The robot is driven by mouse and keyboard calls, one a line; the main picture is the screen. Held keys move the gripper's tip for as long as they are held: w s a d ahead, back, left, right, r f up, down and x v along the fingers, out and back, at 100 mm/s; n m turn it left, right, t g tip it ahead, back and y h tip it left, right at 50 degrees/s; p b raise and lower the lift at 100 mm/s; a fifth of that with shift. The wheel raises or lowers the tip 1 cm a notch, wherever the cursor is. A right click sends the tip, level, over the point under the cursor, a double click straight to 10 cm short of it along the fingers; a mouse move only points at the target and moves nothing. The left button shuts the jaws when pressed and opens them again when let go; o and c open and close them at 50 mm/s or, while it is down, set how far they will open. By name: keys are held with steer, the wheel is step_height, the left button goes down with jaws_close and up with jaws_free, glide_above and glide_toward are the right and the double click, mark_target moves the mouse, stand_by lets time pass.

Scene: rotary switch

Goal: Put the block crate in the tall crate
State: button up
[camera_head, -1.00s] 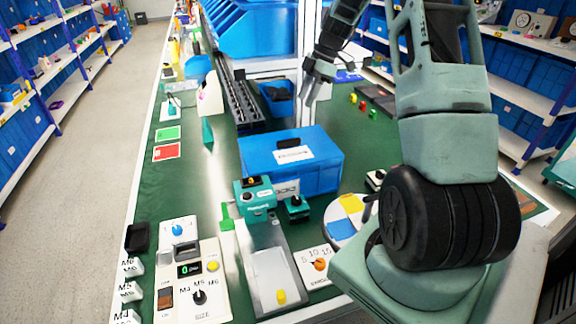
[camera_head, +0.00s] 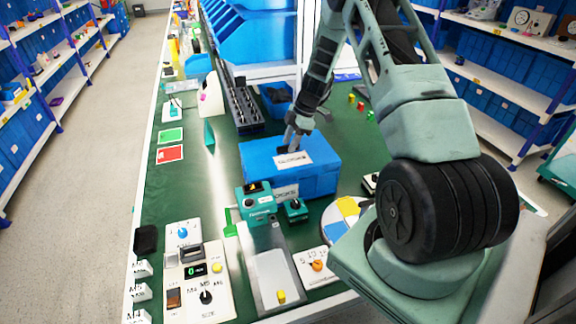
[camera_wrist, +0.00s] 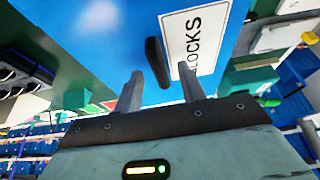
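The block crate (camera_head: 308,165) is a closed blue box on the green bench, with a white label and a black handle on top. In the wrist view its blue lid (camera_wrist: 115,50) fills the upper middle; the label (camera_wrist: 193,43) reads "LOCKS", and the black handle (camera_wrist: 156,62) is beside it. My gripper (camera_wrist: 160,70) is open, its fingertips apart at the handle, which shows between them. In the head view my gripper (camera_head: 291,141) is over the lid by the handle. A blue open bin (camera_head: 276,103) stands behind, partly hidden by my arm; I cannot tell if it is the tall crate.
Teal devices (camera_head: 258,199) stand close in front of the crate. A control panel (camera_head: 197,283) with knobs, a grey tray (camera_head: 268,278) and a round coloured disc (camera_head: 340,215) lie nearer. A black rack (camera_head: 241,107) and large blue bins (camera_head: 255,35) are behind. Bare green bench shows at left.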

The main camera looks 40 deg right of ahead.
steer(key=shift+a+f, duration=0.15)
steer(key=shift+f, duration=0.25)
steer(key=shift+c, duration=0.3)
jaws_close()
steer(key=shift+w+r, duration=0.1)
stand_by(0.8)
